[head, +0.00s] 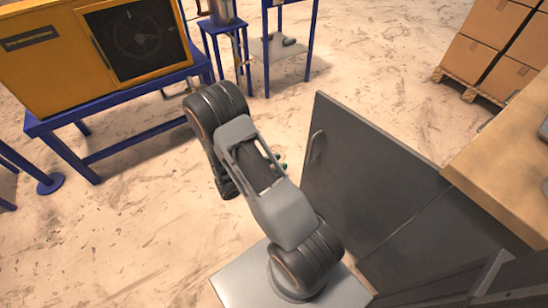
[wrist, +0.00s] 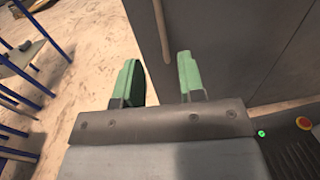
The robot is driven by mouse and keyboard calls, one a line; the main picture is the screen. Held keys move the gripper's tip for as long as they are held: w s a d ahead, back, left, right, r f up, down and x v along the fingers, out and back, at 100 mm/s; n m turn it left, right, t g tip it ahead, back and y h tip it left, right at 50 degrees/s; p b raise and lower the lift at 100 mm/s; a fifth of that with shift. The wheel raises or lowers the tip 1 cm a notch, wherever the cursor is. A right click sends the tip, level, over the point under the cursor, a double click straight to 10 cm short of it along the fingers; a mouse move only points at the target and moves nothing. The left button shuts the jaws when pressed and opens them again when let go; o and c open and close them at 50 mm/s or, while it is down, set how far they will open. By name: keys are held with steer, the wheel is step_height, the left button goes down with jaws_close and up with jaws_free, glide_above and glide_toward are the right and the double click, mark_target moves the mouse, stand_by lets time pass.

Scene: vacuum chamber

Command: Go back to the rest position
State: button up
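My gripper (wrist: 160,80) shows in the wrist view with two green fingers set apart, and nothing is between them. In the head view my arm rises from my base at the bottom centre and bends over. My gripper is mostly hidden there behind the arm, with only a small bit of green showing. A dark grey cabinet door (head: 355,170) stands to the right of my arm. The door and its handle also show just beyond the fingers in the wrist view (wrist: 200,40). I cannot tell the exact distance between the fingers and the door.
A yellow machine (head: 60,60) stands on a blue table (head: 130,100) at the upper left. A blue stand (head: 290,50) is at the back. Cardboard boxes (head: 490,40) sit on a pallet at the upper right. A wooden worktop (head: 500,165) is at the right. The floor (head: 130,240) at the left is clear.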

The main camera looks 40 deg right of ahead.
steer(key=s+a+f+m+g+y, duration=0.2)
steer(key=s+m+g+y, duration=0.2)
steer(key=s, duration=0.1)
steer(key=s+a+r+m+y+p, duration=0.2)
steer(key=a+r+m+y+p, duration=0.35)
steer(key=r, duration=0.35)
steer(key=a+r+m+t+y+p, duration=0.2)
steer(key=r+p, duration=0.3)
steer(key=r, duration=0.6)
steer(key=w+a+r+m+t+y+p, duration=0.1)
steer(key=a+r+m+t+y+p, duration=0.1)
steer(key=r+p, duration=0.4)
steer(key=w+a+r+m+t+y+p, duration=0.1)
steer(key=a+r+m+t+y+p, duration=0.2)
steer(key=r, duration=1.3)
steer(key=a+t+y+p, duration=0.1)
steer(key=t+p, duration=0.1)
steer(key=shift+a+t, duration=0.15)
steer(key=shift+t, duration=0.25)
steer(key=shift+w, duration=0.1)
